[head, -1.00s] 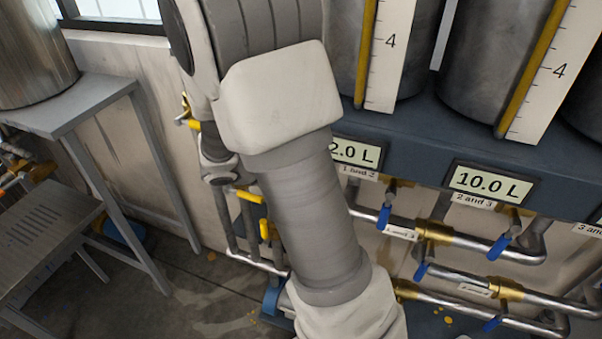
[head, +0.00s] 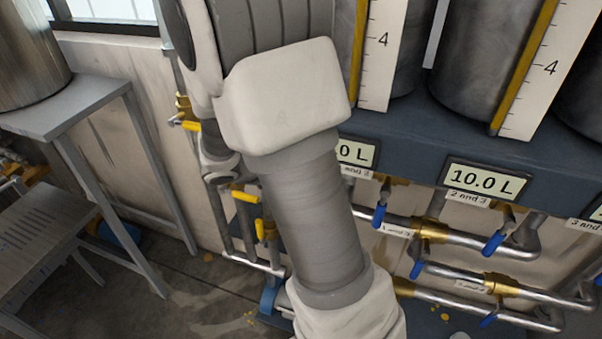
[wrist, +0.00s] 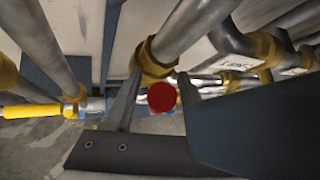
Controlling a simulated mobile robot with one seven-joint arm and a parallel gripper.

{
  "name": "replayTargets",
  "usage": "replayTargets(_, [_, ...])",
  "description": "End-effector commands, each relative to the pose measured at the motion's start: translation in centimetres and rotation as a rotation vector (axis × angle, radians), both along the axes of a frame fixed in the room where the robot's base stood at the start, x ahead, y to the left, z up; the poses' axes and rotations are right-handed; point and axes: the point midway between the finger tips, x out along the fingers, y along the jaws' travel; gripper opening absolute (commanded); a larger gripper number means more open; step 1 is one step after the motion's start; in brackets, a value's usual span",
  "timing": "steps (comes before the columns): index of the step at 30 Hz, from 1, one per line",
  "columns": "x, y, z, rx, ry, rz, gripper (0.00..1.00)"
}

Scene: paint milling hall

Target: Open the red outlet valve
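The red outlet valve shows in the wrist view as a round red end (wrist: 162,97), seen nearly end-on below a brass pipe fitting (wrist: 153,60). My gripper (wrist: 161,88) is open, with one finger to the left of the red end and one to the right. The red end appears between the fingers, with narrow gaps visible on both sides. I cannot tell how deep it sits between them. In the head view my arm hides the gripper and the red valve.
A dark blue surface (wrist: 265,118) is close on the right in the wrist view. A yellow handle (wrist: 32,111) is at left. In the head view, blue-handled valves (head: 494,243) and pipes sit below the 10.0 L display (head: 482,181). A grey table (head: 85,105) stands left.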

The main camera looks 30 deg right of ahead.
Motion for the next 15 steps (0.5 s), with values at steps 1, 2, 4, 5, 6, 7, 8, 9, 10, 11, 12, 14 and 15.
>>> replayTargets(1, [0.0, 0.0, 0.0, 0.000, 0.000, 0.000, 0.56])
replayTargets(2, [0.0, 0.0, 0.0, 0.000, 0.000, 0.000, 0.56])
replayTargets(4, [0.0, 0.0, 0.0, 0.000, 0.001, 0.001, 0.56])
replayTargets(5, [0.0, 0.1, 0.0, 0.000, 0.000, 0.001, 0.56])
replayTargets(6, [0.0, 0.2, 0.1, 0.000, 0.000, 0.001, 0.56])
replayTargets(7, [0.0, 0.4, 0.2, 0.001, 0.000, 0.002, 0.56])
replayTargets(8, [0.0, 0.6, 0.4, 0.002, -0.001, 0.002, 0.56])
replayTargets(9, [0.0, 0.9, 0.7, 0.001, -0.002, 0.003, 0.56])
replayTargets(10, [-0.1, 1.3, 1.0, 0.000, -0.003, 0.004, 0.56])
replayTargets(11, [-0.1, 1.6, 1.3, 0.001, -0.004, 0.004, 0.56])
replayTargets(12, [-0.2, 2.3, 1.7, 0.002, -0.004, 0.004, 0.56])
replayTargets(14, [-0.3, 3.4, 2.6, 0.002, -0.005, 0.005, 0.56])
replayTargets(15, [-0.4, 4.1, 3.2, 0.002, -0.005, 0.005, 0.56])
